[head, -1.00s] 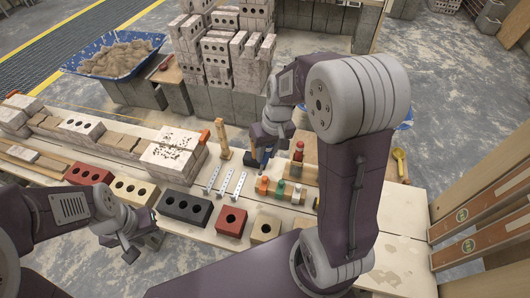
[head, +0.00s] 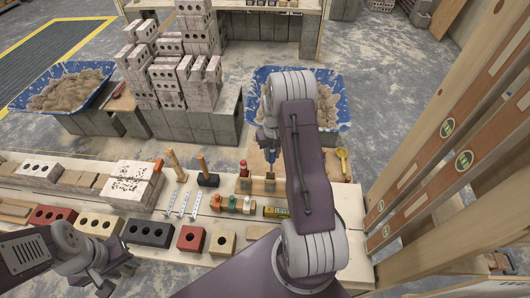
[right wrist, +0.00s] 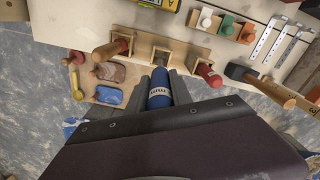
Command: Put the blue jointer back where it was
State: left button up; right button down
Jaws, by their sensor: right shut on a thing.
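The blue jointer (right wrist: 158,88) has a blue handle with a white label. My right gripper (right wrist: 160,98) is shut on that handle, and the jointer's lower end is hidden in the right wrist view. In the head view the blue jointer (head: 270,153) hangs below my right gripper (head: 268,138), over the wooden rack. My left gripper (head: 113,275) is open and empty at the lower left.
Hammers (head: 206,178), metal strips (head: 182,204) and small coloured-top tools (head: 232,204) lie left of the rack. A yellow level (head: 276,212) lies in front. A blue tub (head: 340,90) of mortar stands behind. Wooden uprights (head: 420,190) stand right.

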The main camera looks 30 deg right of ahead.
aim_at(271, 172)
jog(key=shift+a+f+b, duration=0.15)
jog(key=shift+f+b, duration=0.45)
jog(key=shift+f, duration=0.05)
notch_tip(271, 172, down, 9)
jog(key=b, duration=0.6)
jog(key=shift+b, duration=0.4)
jog(key=shift+w+f+b, duration=0.1)
jog(key=shift+f+b, duration=0.25)
jog(key=shift+f, duration=0.25)
jog(key=shift+f+b, duration=0.3)
jog(key=shift+f, duration=0.15)
jog(key=c, duration=1.1)
grip_release()
jog(key=shift+o, duration=0.2)
notch_tip(271, 172, up, 9)
jog(key=shift+r, duration=0.1)
